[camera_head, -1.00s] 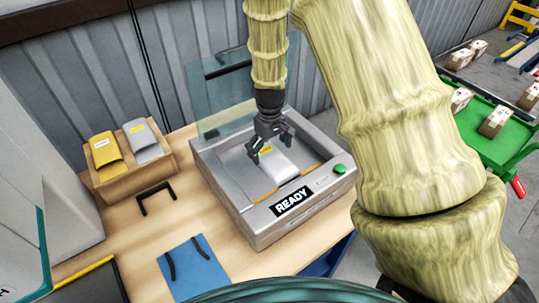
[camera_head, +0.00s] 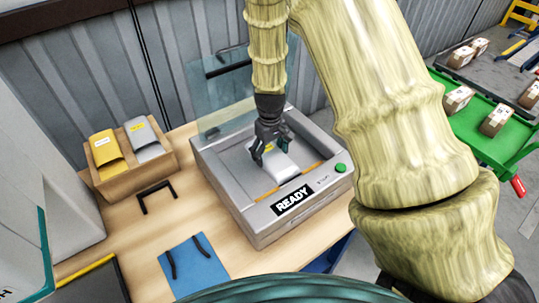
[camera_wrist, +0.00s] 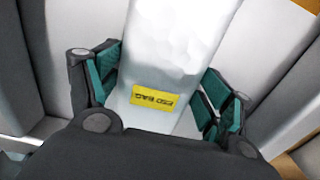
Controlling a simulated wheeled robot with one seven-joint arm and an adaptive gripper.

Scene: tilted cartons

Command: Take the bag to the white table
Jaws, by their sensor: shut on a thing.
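The bag (camera_head: 279,164) is silvery white with a yellow label and lies in the open recess of a grey machine marked READY. It also shows in the wrist view (camera_wrist: 172,48), where the label reads "ESD BAG". My gripper (camera_head: 269,157) is over the bag, shut on it. In the wrist view its teal finger pads (camera_wrist: 162,92) stand at both sides of the bag. The white table is not clearly identifiable in these views.
The grey machine (camera_head: 250,222) has a raised clear lid (camera_head: 222,95) and a green button. A wooden bench (camera_head: 146,230) holds a box (camera_head: 133,178) with yellow and grey bags, a black handle and a blue mat (camera_head: 193,268). A green cart (camera_head: 510,150) with cartons stands at right.

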